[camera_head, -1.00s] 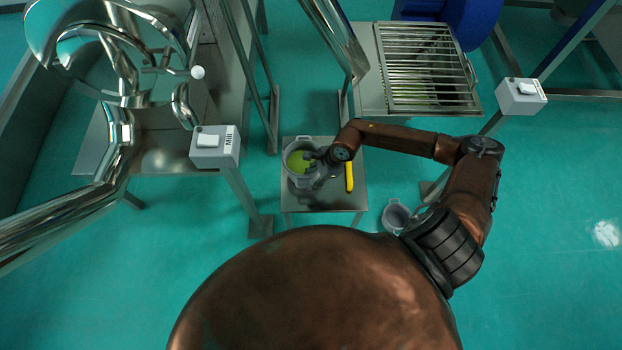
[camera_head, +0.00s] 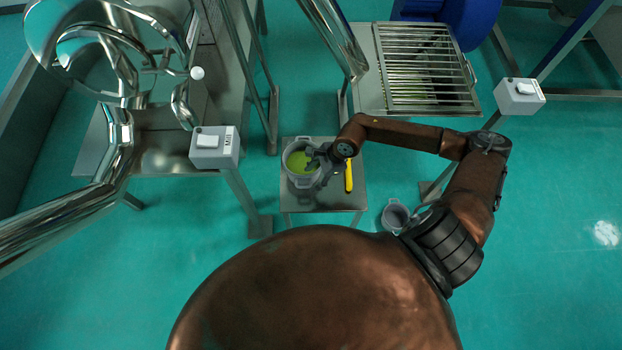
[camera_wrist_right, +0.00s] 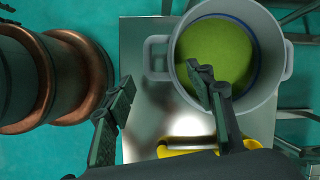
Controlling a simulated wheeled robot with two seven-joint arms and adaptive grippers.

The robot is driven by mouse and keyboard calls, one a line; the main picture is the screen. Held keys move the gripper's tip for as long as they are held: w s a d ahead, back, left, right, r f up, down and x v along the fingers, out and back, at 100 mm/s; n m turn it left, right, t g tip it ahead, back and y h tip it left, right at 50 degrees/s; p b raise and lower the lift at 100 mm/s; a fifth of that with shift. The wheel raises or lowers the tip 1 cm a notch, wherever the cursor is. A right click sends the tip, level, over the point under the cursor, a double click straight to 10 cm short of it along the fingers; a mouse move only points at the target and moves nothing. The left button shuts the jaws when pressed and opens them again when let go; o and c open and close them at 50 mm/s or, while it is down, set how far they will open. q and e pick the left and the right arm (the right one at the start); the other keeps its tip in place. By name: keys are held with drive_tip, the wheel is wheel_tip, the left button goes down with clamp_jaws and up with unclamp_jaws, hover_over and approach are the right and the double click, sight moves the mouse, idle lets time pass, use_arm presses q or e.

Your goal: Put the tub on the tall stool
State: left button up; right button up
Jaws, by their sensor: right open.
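A grey two-handled tub (camera_head: 292,178) with green contents stands upright on a square metal stool (camera_head: 330,198); which stool the task means I cannot tell. The tub also shows in the right wrist view (camera_wrist_right: 184,80). My right gripper (camera_head: 316,160) is at the tub's right side. In the right wrist view its two fingers (camera_wrist_right: 161,80) are apart with nothing held between them. One finger overlaps the tub's opening and the other is outside the rim, near a handle; contact is unclear. My left gripper does not show.
A yellow object (camera_head: 349,178) lies on the stool right of the tub. A smaller grey container (camera_head: 396,215) is on the floor to the right.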

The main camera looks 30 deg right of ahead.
drive_tip(key=v, duration=0.9)
drive_tip(key=shift+r+p, duration=0.2)
drive_tip(key=shift+p, duration=0.15)
